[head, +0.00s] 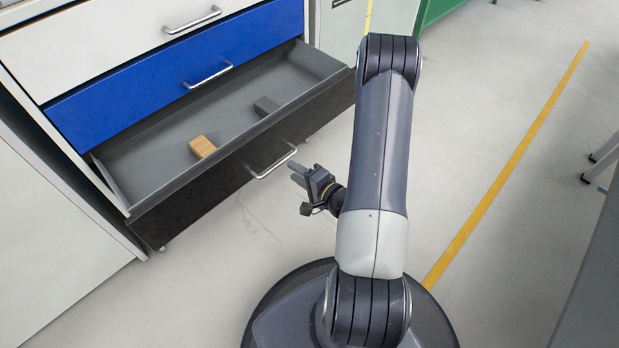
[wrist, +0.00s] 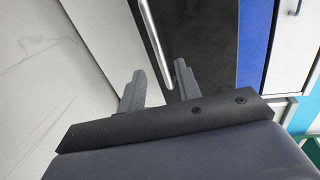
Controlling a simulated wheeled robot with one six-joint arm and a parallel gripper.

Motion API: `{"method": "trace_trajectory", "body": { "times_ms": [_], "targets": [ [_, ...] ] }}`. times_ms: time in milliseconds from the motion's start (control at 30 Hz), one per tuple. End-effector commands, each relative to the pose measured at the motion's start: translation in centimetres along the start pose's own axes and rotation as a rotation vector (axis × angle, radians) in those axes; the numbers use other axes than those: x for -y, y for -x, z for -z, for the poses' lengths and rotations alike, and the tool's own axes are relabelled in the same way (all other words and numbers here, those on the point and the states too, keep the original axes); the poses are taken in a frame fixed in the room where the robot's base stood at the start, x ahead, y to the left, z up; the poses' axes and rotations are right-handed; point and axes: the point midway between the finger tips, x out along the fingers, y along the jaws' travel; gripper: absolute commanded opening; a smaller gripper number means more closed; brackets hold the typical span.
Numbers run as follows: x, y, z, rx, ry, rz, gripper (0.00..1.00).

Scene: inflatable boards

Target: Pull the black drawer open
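The black drawer (head: 190,207) stands pulled out at the bottom of the cabinet, below a shut blue drawer. Its front also fills part of the wrist view (wrist: 218,75). The silver bar handle (head: 274,164) is on the drawer front. My gripper (head: 296,174) is by the right end of this handle in the head view. In the wrist view my gripper (wrist: 160,70) has its two fingers apart, and the end of the handle (wrist: 152,40) shows between them, nearer the right finger. I cannot tell whether a finger touches it.
A tan block (head: 202,147) and a grey block (head: 266,106) lie inside the open drawer. The blue drawer (head: 150,95) and white drawer (head: 110,40) above are shut. Pale floor with a yellow line (head: 510,170) is clear at the right; a grey surface edges the far right.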

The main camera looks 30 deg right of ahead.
Motion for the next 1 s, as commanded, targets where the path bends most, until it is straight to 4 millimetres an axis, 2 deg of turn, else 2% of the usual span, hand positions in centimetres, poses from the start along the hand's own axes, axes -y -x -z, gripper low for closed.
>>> {"method": "trace_trajectory", "body": {
  "times_ms": [33,200,400,1000],
  "targets": [
    [0.1,0.9,0.2,-0.005,-0.002,-0.002,0.32],
    [0.1,3.2,0.1,-0.004,-0.002,0.000,0.32],
    [0.0,4.8,0.1,-0.001,-0.001,-0.001,0.32],
    [0.0,5.3,0.0,0.001,0.001,0.000,0.32]
  ]
}}
